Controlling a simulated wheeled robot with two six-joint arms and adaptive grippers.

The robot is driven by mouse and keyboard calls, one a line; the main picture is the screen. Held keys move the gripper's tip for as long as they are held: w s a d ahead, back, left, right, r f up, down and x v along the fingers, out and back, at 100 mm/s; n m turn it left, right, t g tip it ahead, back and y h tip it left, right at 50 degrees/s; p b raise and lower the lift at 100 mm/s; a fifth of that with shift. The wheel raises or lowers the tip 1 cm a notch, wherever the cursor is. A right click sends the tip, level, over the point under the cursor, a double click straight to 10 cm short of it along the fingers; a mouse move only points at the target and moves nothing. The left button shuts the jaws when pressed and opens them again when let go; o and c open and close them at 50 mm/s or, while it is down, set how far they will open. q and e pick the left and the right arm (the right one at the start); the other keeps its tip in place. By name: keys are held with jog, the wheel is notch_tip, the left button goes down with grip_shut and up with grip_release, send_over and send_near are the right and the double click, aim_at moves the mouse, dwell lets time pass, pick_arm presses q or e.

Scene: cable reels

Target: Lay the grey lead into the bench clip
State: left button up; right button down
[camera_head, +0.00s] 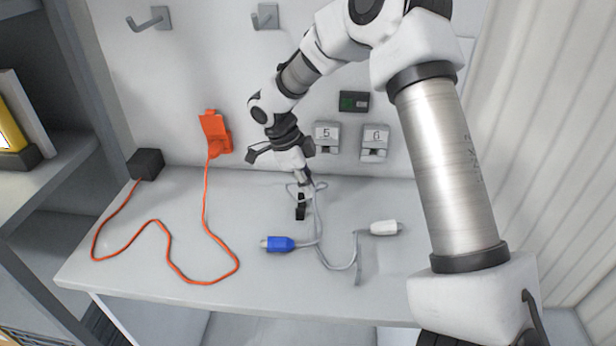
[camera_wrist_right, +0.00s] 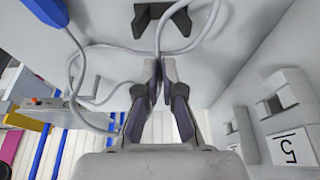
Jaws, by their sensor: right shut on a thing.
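The grey lead (camera_head: 319,222) lies on the bench with a blue plug (camera_head: 278,244) at one end and a white connector (camera_head: 385,228) at the other. My right gripper (camera_head: 305,180) points down and is shut on the lead, close behind the black bench clip (camera_head: 300,208). In the right wrist view the fingertips (camera_wrist_right: 160,72) pinch the grey lead (camera_wrist_right: 196,40), and the black clip (camera_wrist_right: 165,17) is just beyond them. The lead runs close by the clip; I cannot tell if any of it sits inside. My left gripper is out of view.
An orange cable (camera_head: 170,255) runs from a black block (camera_head: 146,164) to an orange wall socket (camera_head: 215,132). Wall holders marked 5 (camera_head: 327,136) and 6 (camera_head: 375,140) are behind the bench (camera_head: 230,297). The bench's front strip is mostly clear.

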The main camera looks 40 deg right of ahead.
aim_at(314, 213)
dwell(0.4)
jog(key=shift+w+d+f+b, duration=0.1)
jog(key=shift+f+b, duration=0.6)
jog(key=shift+f, duration=0.55)
jog(key=shift+w+f+b, duration=0.1)
jog(key=shift+f+b, duration=0.55)
jog(key=shift+f, duration=0.6)
jog(key=shift+r, duration=0.1)
jog(key=c, duration=1.2)
grip_release()
jog(key=shift+s, duration=0.1)
jog(key=shift+c, duration=0.2)
jog(key=o, duration=0.4)
